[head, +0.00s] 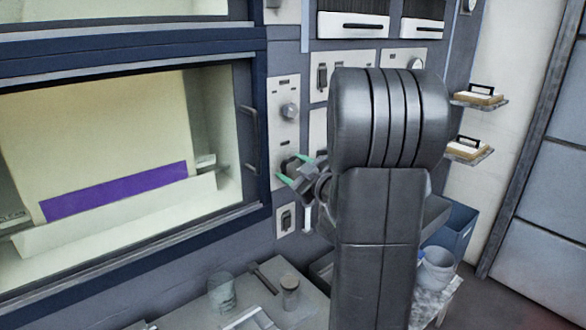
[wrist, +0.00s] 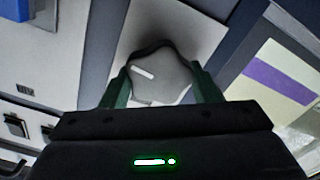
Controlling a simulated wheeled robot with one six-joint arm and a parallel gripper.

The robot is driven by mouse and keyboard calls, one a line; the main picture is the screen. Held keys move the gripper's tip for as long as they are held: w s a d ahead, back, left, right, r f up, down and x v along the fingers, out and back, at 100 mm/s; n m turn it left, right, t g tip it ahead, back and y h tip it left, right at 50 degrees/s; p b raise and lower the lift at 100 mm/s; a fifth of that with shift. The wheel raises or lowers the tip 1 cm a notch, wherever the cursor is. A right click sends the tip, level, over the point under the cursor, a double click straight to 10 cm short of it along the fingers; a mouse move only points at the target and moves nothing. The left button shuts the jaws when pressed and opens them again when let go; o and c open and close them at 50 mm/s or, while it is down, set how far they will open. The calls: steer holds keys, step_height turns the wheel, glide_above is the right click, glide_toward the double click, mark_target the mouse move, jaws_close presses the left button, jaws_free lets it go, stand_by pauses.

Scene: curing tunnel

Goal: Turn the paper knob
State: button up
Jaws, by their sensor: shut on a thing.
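A grey lobed knob (wrist: 162,66) with a white pointer mark sits on a pale panel in the wrist view. The mark slants in that picture. My gripper (wrist: 162,84) has its green fingers on either side of the knob, shut on it. In the head view my gripper (head: 293,168) is at the lower knob of the narrow pale panel (head: 283,138), and this knob is partly hidden by the fingers. A second grey knob (head: 289,110) sits above it, clear of the gripper. I cannot read any label that says which is the paper knob.
A large window (head: 120,150) with a pale sheet and purple band is at left, with dark handles on its right frame. A switch (head: 286,218) is below the knobs. A bench (head: 190,300) with a glass jar and tools stands in front. Small shelves (head: 480,103) are at right.

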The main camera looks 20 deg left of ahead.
steer(key=m+p, duration=0.1)
steer(key=m, duration=0.3)
steer(key=shift+r, duration=0.1)
steer(key=shift+w+d+m+p, duration=0.15)
steer(key=shift+m+p, duration=0.7)
steer(key=shift+m, duration=1.25)
steer(key=o, duration=1)
steer(key=b+v, duration=0.3)
steer(key=v, duration=1)
steer(key=shift+s+d, duration=0.25)
steer(key=shift+s, duration=0.05)
